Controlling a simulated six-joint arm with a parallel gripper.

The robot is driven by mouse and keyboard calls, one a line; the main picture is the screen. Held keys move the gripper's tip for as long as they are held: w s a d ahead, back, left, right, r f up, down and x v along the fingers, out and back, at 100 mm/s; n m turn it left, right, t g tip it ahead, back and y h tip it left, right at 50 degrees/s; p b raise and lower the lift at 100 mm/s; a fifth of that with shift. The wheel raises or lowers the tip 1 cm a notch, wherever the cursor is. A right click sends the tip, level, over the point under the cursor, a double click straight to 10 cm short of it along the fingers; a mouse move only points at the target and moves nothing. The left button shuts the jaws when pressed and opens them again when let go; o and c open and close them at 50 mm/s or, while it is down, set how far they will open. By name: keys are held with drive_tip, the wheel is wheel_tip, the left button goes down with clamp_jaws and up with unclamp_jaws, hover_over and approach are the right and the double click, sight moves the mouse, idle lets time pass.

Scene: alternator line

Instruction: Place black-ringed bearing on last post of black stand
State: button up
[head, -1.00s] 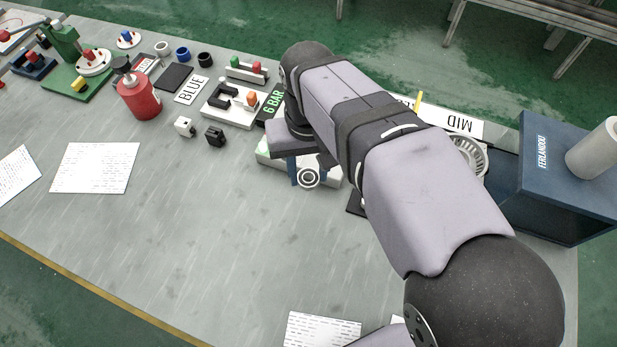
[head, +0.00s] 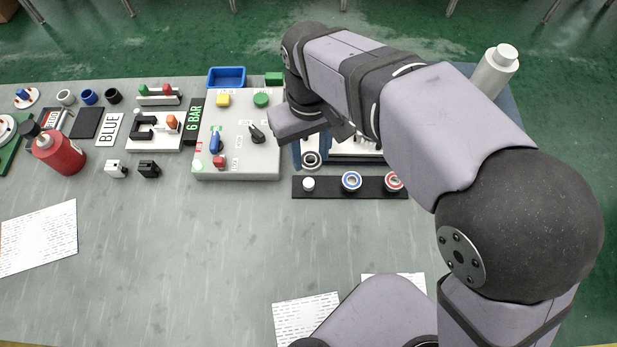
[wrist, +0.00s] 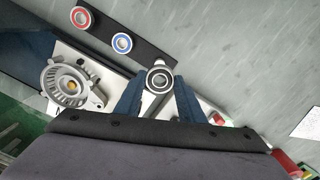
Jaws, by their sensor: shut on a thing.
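My gripper (head: 311,155) is shut on the black-ringed bearing (head: 311,160). In the wrist view the bearing (wrist: 159,79) sits between the two blue fingertips (wrist: 159,87), its round face and dark ring showing. The black stand (head: 330,188) lies on the bench just in front of the gripper in the head view. Its left post (head: 308,184) is bare with a pale top. A blue-ringed bearing (head: 351,181) is on the middle post and a red-ringed bearing (head: 393,181) on the right post. The held bearing is apart from the left post, just behind it in the head view.
A grey control panel (head: 237,165) with knobs and levers stands left of the gripper. A metal alternator housing (wrist: 70,84) shows in the wrist view; my arm mostly covers that area in the head view. The bench in front is clear except for paper sheets (head: 305,318).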

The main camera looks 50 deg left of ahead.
sight(309, 182)
drive_tip(key=shift+w+a+f+n, duration=0.1)
drive_tip(key=shift+a+f+n, duration=0.05)
drive_tip(key=shift+n, duration=0.35)
drive_tip(key=shift+a+f+n, duration=0.1)
drive_tip(key=shift+a+n, duration=0.05)
drive_tip(key=shift+n, duration=0.35)
drive_tip(key=shift+f+p, duration=1.35)
drive_tip(key=shift+f, duration=3.65)
drive_tip(key=shift+f, duration=0.15)
drive_tip(key=o, duration=1.1)
wheel_tip(309, 182, up, 12)
drive_tip(key=shift+r+b, duration=0.2)
drive_tip(key=shift+b, duration=1)
